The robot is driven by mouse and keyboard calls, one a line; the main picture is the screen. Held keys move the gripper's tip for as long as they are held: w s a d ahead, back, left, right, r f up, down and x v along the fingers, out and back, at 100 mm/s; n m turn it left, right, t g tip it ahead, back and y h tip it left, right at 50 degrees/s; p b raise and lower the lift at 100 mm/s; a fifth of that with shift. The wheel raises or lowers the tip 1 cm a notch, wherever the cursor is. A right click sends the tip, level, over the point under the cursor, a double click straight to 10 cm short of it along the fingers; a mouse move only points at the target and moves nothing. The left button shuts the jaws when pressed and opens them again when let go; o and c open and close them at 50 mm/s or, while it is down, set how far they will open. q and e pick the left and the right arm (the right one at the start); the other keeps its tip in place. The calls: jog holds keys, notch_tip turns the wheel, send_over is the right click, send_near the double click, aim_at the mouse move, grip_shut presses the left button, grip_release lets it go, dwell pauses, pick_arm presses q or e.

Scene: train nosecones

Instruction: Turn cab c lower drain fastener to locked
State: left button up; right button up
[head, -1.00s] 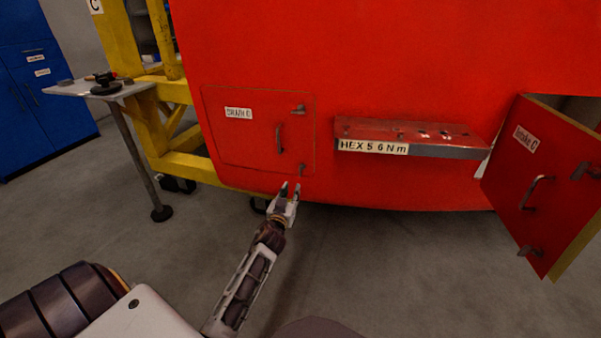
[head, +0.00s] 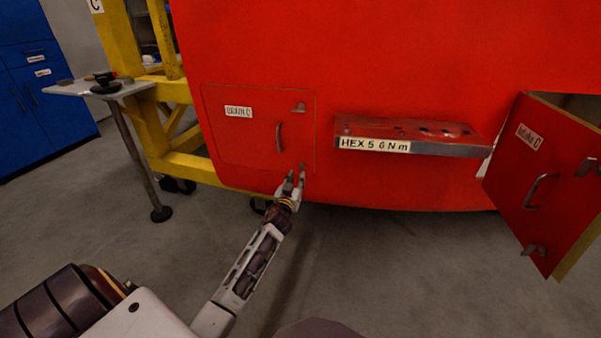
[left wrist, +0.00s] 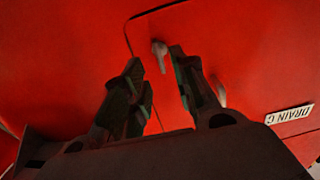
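The red drain C door (head: 240,140) is flush with the red cab in the head view, with its label at the upper left and a grey handle (head: 279,137). The upper fastener (head: 299,108) is a small grey lever near the top right corner. The lower drain fastener (left wrist: 160,55) shows in the left wrist view as a small grey lever, beyond and between my fingertips. In the head view it is largely hidden behind the fingers. My left gripper (head: 296,177) is open at the door's lower right corner; its fingers (left wrist: 155,80) are apart with nothing between them. My right gripper is not in view.
A red shelf (head: 405,150) labelled HEX 5.6 Nm juts out right of the door. The Intake C door (head: 535,190) hangs open at the far right. A grey side table (head: 98,90) and yellow frame (head: 150,125) stand left. The floor below is clear.

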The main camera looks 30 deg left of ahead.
aim_at(301, 171)
pick_arm(q)
jog(key=shift+b+x, duration=0.8)
jog(key=shift+x, duration=2.45)
jog(key=shift+w, duration=0.1)
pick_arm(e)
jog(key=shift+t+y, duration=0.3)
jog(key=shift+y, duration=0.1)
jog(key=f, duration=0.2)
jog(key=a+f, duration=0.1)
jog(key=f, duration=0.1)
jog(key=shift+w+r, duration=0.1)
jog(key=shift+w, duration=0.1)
pick_arm(q)
grip_shut()
